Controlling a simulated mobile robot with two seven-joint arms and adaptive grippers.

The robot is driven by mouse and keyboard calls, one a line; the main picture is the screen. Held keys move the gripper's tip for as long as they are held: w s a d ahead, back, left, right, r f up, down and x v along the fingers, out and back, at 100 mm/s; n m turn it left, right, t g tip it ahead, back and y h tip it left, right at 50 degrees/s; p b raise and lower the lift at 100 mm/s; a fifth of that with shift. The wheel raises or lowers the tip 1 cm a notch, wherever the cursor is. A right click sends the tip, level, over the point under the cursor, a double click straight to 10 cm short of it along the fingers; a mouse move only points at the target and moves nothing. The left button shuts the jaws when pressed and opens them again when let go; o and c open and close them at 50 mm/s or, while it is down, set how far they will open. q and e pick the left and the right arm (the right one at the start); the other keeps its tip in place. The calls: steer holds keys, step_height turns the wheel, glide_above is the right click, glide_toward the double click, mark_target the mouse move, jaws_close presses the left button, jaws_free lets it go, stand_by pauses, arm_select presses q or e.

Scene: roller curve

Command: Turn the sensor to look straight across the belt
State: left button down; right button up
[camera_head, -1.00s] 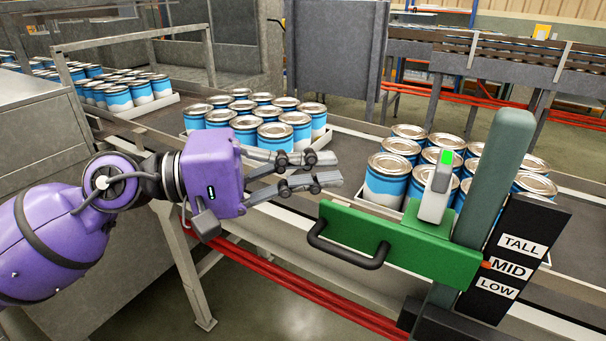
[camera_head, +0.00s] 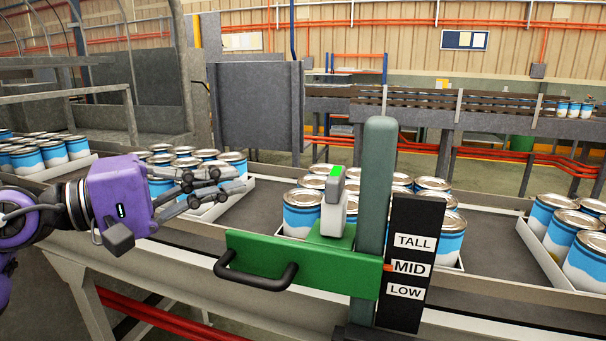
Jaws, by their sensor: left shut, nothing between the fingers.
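The sensor (camera_head: 334,203) is a small grey-white block with a lit green top. It stands on a green bracket (camera_head: 318,270) with a black handle (camera_head: 256,277) on its near side. The bracket is fixed to a grey-green post (camera_head: 376,190). A black height board (camera_head: 410,262) beside the post reads TALL, MID and LOW, with a red pointer at MID. My left gripper (camera_head: 232,180) is shut and empty, left of the bracket and apart from it, over the belt's near side. My right gripper is out of view.
The belt (camera_head: 268,212) runs behind the bracket with trays of blue and white cans. One tray (camera_head: 545,250) is at the right, another behind the sensor. A grey panel (camera_head: 262,105) stands behind the belt. Space between my left gripper and the handle is clear.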

arm_select(q)
steer(key=w+d+p, duration=0.3)
steer(key=d+p, duration=0.2)
steer(key=d, duration=0.6)
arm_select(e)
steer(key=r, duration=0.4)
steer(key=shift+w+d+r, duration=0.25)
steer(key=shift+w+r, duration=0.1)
arm_select(q)
steer(key=shift+d+m+g+b, duration=0.3)
steer(key=shift+d+g+b, duration=0.15)
steer(key=shift+b, duration=0.75)
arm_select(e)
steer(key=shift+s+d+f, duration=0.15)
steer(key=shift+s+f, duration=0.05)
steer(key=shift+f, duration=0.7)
